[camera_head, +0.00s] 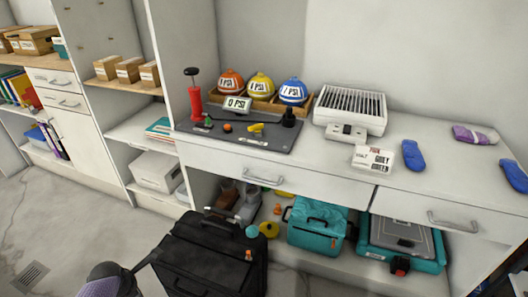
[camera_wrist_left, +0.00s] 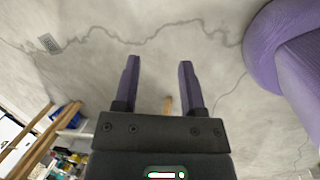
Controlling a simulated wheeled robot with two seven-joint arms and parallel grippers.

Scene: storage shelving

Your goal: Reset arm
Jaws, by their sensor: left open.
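My left gripper (camera_wrist_left: 158,64) shows in the left wrist view with its two purple fingers apart and nothing between them. It points over the cracked grey floor (camera_wrist_left: 225,65), clear of any object. In the head view only a purple and dark part of my own body shows at the bottom left; the left fingertips are not visible there. My right gripper is in neither view.
A white counter (camera_head: 330,160) holds a pump (camera_head: 195,103), three balls in a wooden tray, and a white slotted box (camera_head: 350,108). A black bag (camera_head: 205,255) stands on the floor in front. Teal cases (camera_head: 315,225) sit below. Floor at left is free.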

